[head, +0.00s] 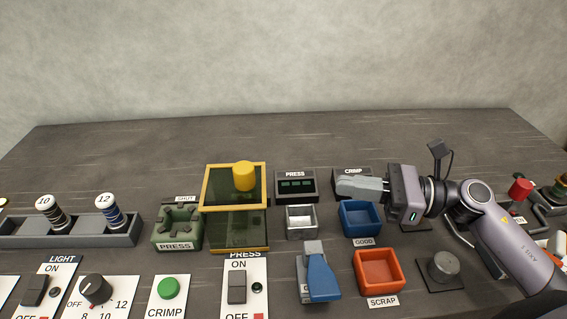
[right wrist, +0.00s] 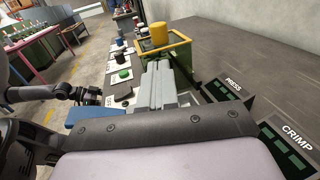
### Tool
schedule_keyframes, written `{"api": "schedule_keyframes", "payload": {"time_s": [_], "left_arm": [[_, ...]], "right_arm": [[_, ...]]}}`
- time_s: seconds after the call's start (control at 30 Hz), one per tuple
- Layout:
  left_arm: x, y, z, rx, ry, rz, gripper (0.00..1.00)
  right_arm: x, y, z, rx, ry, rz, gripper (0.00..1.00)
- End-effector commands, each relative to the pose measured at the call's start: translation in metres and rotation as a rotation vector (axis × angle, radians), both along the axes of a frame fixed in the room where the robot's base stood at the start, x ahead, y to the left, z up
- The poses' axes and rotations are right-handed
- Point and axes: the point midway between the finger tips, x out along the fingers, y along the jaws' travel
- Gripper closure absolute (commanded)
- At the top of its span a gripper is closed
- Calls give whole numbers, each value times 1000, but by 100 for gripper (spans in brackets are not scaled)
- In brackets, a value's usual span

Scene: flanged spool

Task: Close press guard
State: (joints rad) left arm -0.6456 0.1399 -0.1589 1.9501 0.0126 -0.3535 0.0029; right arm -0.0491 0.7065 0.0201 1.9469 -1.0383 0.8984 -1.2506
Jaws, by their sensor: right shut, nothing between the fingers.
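The press guard is a see-through panel in a yellow frame (head: 206,190) with a yellow round knob (head: 244,175) on it. It stands to the right of the green press nest (head: 177,229), which lies uncovered beside a plate marked SHUT (head: 185,198). The knob (right wrist: 159,34) and yellow frame (right wrist: 181,46) also show beyond the fingers in the right wrist view. My right gripper (head: 340,185) is shut and empty, pointing left, to the right of the guard and apart from it; its fingers show in the right wrist view (right wrist: 160,75). My left gripper does not show in the head view.
PRESS (head: 295,184) and CRIMP (head: 353,172) display boxes stand at the back near my right gripper. A metal cup (head: 301,222), a blue GOOD bin (head: 361,217), an orange SCRAP bin (head: 379,272) and a blue lever (head: 320,276) stand in front. A spool rack (head: 78,238) is at left.

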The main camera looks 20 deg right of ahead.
Motion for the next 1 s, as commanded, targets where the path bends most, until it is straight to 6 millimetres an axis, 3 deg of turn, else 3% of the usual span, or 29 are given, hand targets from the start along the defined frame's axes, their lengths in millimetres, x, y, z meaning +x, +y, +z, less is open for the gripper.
{"api": "schedule_keyframes", "payload": {"time_s": [0.17,0.7,1.0], "left_arm": [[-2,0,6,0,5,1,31],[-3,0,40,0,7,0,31],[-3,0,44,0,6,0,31]], "right_arm": [[7,15,3,-5,-5,4,100],[54,108,4,0,-2,2,100],[62,124,0,-3,-2,1,100]]}}
